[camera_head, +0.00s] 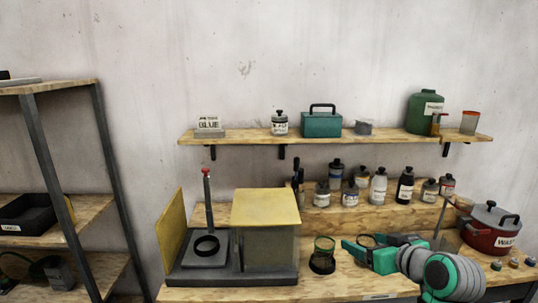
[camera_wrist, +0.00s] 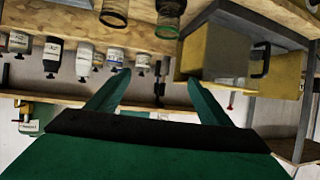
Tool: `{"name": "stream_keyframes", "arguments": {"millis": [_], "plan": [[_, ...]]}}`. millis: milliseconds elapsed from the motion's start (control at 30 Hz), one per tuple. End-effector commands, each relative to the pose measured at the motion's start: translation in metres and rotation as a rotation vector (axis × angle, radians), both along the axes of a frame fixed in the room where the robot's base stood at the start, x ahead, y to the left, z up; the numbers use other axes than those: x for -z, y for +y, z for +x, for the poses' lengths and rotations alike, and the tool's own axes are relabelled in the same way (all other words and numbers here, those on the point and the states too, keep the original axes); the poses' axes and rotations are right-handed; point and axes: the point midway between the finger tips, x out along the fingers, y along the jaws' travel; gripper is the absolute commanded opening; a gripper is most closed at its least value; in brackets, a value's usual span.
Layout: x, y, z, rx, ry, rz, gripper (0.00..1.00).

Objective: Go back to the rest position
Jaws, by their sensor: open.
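My gripper (camera_head: 352,249) is over the workbench in the head view, its teal fingers pointing left. In the wrist view, which looks upside down, the two fingers of my gripper (camera_wrist: 157,80) stand wide apart with nothing between them. A greenish glass jar (camera_head: 322,250) stands on the bench just left of the fingertips. A second round rim (camera_head: 367,240) shows partly behind the fingers. The rest position has no visible mark.
A yellow-topped box (camera_head: 267,208) and a dark stand (camera_head: 206,250) occupy the bench's left. A red pot (camera_head: 490,229) stands at right, near my arm. Several bottles (camera_head: 378,186) line the rear ledge. A wall shelf (camera_head: 345,137) hangs above; a metal-framed rack (camera_head: 45,165) stands far left.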

Motion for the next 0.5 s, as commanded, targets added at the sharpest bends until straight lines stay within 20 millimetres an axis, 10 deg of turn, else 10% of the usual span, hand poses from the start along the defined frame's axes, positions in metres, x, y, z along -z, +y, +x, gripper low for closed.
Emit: {"name": "stream_keyframes", "arguments": {"millis": [500], "plan": [[0.060,0.022,0.007,0.049,-0.010,0.065,0.73]]}}
